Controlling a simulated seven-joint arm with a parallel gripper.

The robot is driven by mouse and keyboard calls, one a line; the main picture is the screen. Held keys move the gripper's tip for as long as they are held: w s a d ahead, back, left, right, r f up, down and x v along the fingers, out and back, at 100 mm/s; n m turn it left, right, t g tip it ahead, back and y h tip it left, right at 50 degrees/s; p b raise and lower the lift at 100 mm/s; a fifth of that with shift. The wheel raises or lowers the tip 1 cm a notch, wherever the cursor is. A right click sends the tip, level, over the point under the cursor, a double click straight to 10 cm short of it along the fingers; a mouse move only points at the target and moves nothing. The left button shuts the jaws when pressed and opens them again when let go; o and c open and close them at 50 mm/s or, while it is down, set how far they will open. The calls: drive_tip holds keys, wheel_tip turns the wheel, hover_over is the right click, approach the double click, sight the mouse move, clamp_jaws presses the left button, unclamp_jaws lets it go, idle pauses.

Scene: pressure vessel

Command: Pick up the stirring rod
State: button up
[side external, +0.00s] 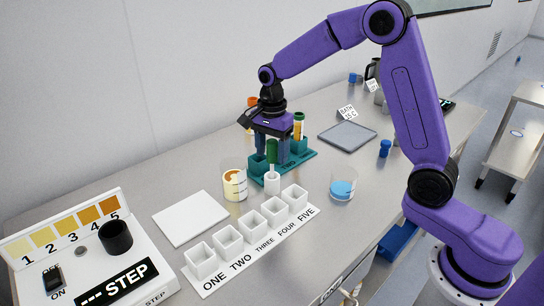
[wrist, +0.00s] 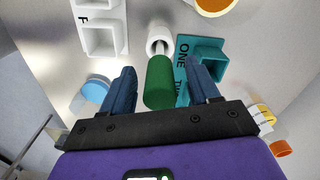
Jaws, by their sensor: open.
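The stirring rod (wrist: 160,84) has a thick green handle, and its thin pale shaft goes down into a small white holder (wrist: 160,39). In the side view the green handle (side external: 272,151) stands upright above the white holder (side external: 272,184). My gripper (side external: 271,158) points down over it, with one dark blue finger on each side of the handle. In the wrist view my gripper (wrist: 160,68) is open, with a visible gap between each finger and the handle. Most of the shaft is hidden by the handle and the holder.
A teal rack (side external: 302,157) with tubes stands close behind the holder. A beaker of yellowish liquid (side external: 234,185) is at left, and a beaker of blue liquid (side external: 342,186) at right. A row of white cups (side external: 252,224) lies in front. A white plate (side external: 190,218) lies farther left.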

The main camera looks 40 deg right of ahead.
drive_tip(key=shift+f, duration=0.25)
drive_tip(key=c, duration=1.1)
